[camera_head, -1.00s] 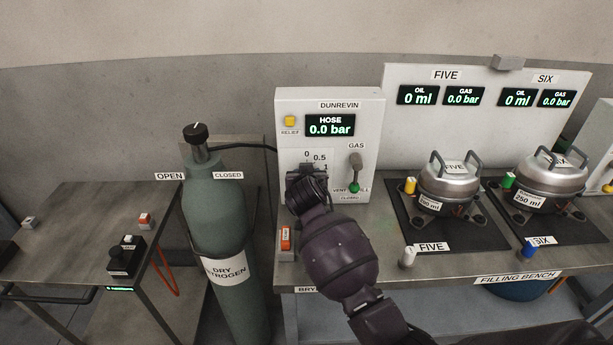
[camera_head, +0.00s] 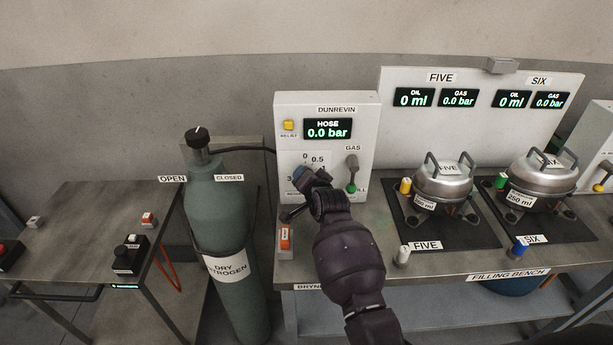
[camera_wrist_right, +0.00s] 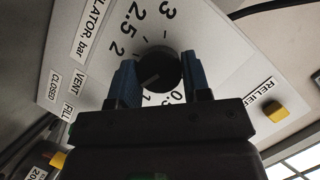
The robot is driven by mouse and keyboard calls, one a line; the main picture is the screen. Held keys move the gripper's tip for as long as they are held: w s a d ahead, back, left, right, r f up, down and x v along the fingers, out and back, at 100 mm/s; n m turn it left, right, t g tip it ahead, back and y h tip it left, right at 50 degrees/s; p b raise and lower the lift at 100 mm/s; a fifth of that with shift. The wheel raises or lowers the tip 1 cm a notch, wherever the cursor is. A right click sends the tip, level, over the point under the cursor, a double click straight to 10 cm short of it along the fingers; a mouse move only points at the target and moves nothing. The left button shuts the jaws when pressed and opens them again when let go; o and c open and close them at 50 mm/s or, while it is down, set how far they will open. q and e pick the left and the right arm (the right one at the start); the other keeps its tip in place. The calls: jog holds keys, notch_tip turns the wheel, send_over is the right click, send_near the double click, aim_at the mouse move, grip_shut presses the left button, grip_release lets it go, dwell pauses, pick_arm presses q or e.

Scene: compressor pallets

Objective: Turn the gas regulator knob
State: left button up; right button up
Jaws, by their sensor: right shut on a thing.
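The gas regulator knob (camera_wrist_right: 158,70) is a round black knob with a thin pointer line, set in the white panel's dial marked in bar. In the right wrist view it sits between the two blue fingers of my right gripper (camera_wrist_right: 161,76), which is shut on it from both sides. In the head view my right gripper (camera_head: 305,176) is at the dial on the lower left of the panel (camera_head: 364,125) and hides the knob. The hose display (camera_head: 327,129) reads 0.0 bar. My left gripper is not in view.
A green nitrogen cylinder (camera_head: 215,215) stands left of the bench. Two silver compressors (camera_head: 443,178) stand on dark mats to the right.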

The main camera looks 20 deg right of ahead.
jog(key=shift+f+m+y, duration=0.1)
jog(key=shift+m+y, duration=0.2)
dwell(0.4)
jog(key=o, duration=0.9)
